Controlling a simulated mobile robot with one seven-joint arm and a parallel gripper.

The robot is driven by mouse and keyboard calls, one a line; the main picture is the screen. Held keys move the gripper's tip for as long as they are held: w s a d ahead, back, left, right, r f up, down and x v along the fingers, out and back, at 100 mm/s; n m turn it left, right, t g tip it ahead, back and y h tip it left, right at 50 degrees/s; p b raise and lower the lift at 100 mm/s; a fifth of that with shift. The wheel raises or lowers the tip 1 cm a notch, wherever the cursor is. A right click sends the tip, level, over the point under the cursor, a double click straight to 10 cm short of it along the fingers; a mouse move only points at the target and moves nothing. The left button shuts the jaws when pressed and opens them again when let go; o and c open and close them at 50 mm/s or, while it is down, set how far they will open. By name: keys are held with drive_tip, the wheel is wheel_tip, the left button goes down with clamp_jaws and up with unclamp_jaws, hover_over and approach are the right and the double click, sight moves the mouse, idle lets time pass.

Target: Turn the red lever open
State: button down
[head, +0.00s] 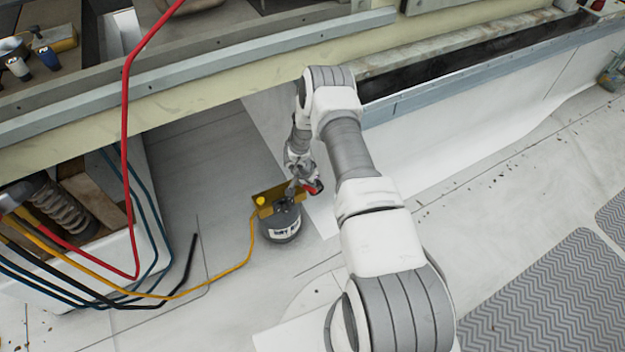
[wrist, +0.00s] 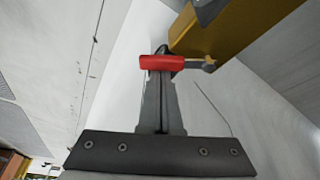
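The red lever (head: 315,187) is a short red handle beside a dark grey canister (head: 281,222) with a white label. My gripper (head: 303,186) is down at the lever in the head view. In the wrist view my gripper (wrist: 162,52) has its two dark fingers close together, with only a thin line between them. The lever crosses in front of the fingers near their tips. I cannot tell whether they touch it.
A yellow-brown bracket (head: 268,197) stands by the canister and fills the upper right of the wrist view (wrist: 225,28). A yellow hose (head: 245,262) runs left from there. Red, blue and black hoses hang at the left. Pale floor lies around the canister.

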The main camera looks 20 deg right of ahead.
drive_tip(key=m, duration=0.1)
drive_tip(key=s+a+m, duration=0.1)
drive_tip(key=shift+m+g, duration=0.4)
drive_tip(key=shift+s+a, duration=0.3)
drive_tip(key=shift+a, duration=0.45)
drive_tip(key=shift+w, duration=0.1)
